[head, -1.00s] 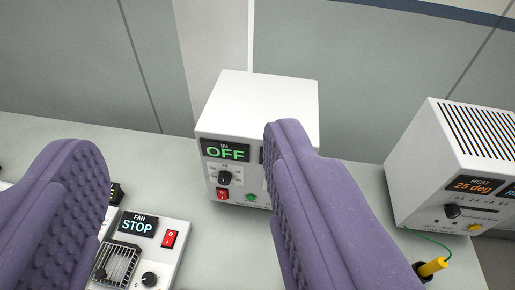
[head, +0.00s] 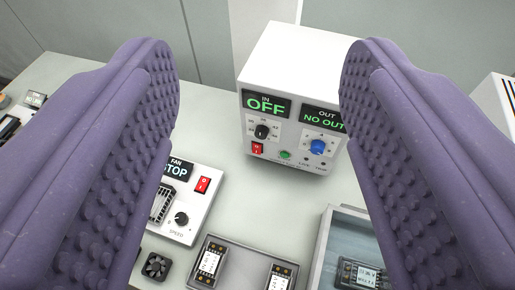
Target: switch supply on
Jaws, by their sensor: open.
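The supply (head: 293,75) is a white box at the back of the bench, upright, between my fingers in the picture and beyond them.
A fan unit (head: 190,222) with its own red switch (head: 203,185) stands front left of the supply. A tray with modules (head: 243,262) and a grey bin (head: 342,222) lie in front. Another white box (head: 497,105) is at the right edge. Bare bench lies before the supply.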

